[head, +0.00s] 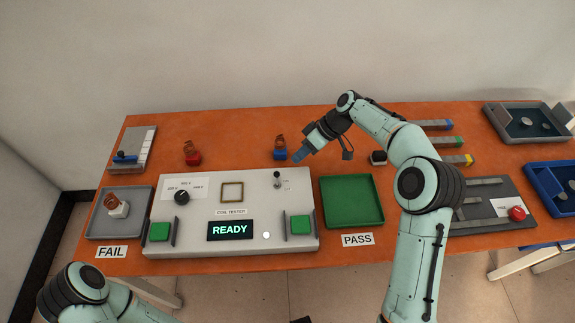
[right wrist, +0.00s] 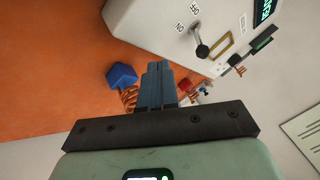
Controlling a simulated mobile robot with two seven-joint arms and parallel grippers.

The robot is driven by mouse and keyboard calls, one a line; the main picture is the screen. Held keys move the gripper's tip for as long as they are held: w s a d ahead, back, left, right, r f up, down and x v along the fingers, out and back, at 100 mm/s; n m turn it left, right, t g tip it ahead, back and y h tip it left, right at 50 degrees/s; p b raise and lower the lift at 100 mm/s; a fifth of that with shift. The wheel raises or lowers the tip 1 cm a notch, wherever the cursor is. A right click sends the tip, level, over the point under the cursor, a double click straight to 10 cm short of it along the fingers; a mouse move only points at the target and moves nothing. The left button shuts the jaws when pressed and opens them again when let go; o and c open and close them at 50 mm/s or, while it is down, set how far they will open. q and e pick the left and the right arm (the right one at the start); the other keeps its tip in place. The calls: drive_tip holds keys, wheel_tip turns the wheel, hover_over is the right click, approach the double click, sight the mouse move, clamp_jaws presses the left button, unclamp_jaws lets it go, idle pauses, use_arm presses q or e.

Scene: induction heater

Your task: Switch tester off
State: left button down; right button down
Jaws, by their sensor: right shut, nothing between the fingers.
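The coil tester (head: 205,212) is a light grey box in the middle of the table. Its display (head: 230,230) is lit and reads READY. A toggle switch (head: 277,181) with a dark knob stands at the tester's back right. In the right wrist view the switch (right wrist: 201,48) shows beside ON and OFF labels; I cannot tell which way it leans. My right gripper (head: 298,157) is shut and empty, behind and right of the switch and apart from it. Its closed fingers (right wrist: 157,82) show in the wrist view.
A blue-based coil (head: 280,148) stands close to my right gripper. A red-based coil (head: 192,154) stands behind the tester. The green PASS tray (head: 377,222) is right of the tester; the grey FAIL tray (head: 97,227) at left holds a white-based coil (head: 118,208).

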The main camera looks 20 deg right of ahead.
sight(277, 179)
drive_tip(key=shift+x, duration=1.05)
drive_tip(key=shift+s+a+r, duration=0.2)
drive_tip(key=shift+s+a, duration=0.25)
drive_tip(key=shift+a, duration=0.4)
drive_tip(key=shift+s+a+r, duration=0.15)
drive_tip(key=shift+s+a, duration=0.3)
drive_tip(key=shift+a, duration=0.35)
